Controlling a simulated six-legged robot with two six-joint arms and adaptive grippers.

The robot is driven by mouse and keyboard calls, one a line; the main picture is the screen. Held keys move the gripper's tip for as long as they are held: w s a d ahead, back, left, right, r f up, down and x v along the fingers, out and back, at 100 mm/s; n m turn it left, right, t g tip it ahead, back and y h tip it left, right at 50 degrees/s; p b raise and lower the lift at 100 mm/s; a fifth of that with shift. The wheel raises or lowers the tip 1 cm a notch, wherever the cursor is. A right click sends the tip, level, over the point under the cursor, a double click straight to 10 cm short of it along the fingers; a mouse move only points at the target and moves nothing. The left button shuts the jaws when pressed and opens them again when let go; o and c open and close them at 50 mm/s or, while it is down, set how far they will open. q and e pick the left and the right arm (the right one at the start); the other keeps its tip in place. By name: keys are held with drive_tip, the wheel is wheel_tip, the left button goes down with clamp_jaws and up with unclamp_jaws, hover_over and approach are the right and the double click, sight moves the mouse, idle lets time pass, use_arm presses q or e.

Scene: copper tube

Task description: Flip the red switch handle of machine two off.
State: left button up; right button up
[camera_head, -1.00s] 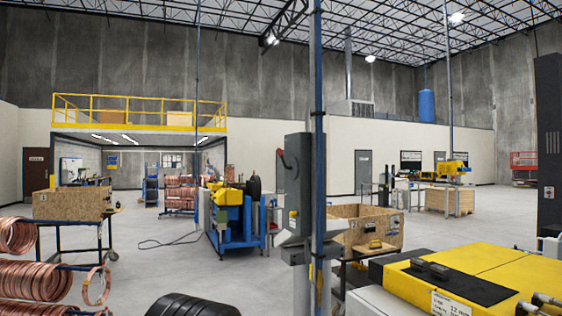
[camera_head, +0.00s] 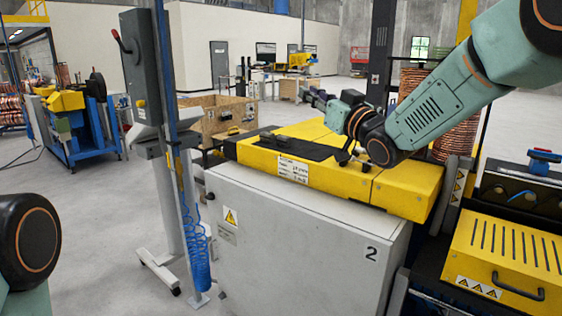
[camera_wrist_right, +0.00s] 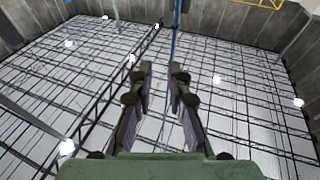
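Machine two is a white cabinet (camera_head: 290,245) with a yellow top and a black "2" on its side. A grey switch box (camera_head: 143,65) stands on a blue post to its left. Its small red-tipped handle (camera_head: 120,41) sticks out on the box's left side and tilts upward. My right gripper (camera_head: 307,93) is above the machine's yellow top, well to the right of the box and apart from it. My left gripper is out of view; only part of that arm shows at lower left.
A blue coiled hose (camera_head: 198,255) hangs below the post, whose white foot stands on the floor. A wooden crate (camera_head: 203,125) is behind. A yellow slotted cover (camera_head: 505,250) adjoins at right. The floor left of the post is clear.

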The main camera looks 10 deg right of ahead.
drive_tip(key=s+r+n+y, duration=0.1)
drive_tip(key=r+y, duration=0.1)
drive_tip(key=r, duration=0.3)
drive_tip(key=s+r+n+y, duration=0.1)
drive_tip(key=r, duration=0.5)
drive_tip(key=s+r+n+t+y, duration=0.1)
drive_tip(key=r+n+y, duration=0.1)
drive_tip(key=r, duration=0.4)
drive_tip(key=shift+s+a+r+y, duration=0.1)
drive_tip(key=shift+a+y, duration=0.1)
drive_tip(key=shift+y, duration=0.1)
clamp_jaws()
drive_tip(key=shift+s+r, duration=0.35)
drive_tip(key=shift+w, duration=0.1)
drive_tip(key=shift+w+f, duration=0.2)
drive_tip(key=shift+w, duration=0.1)
drive_tip(key=shift+a, duration=0.1)
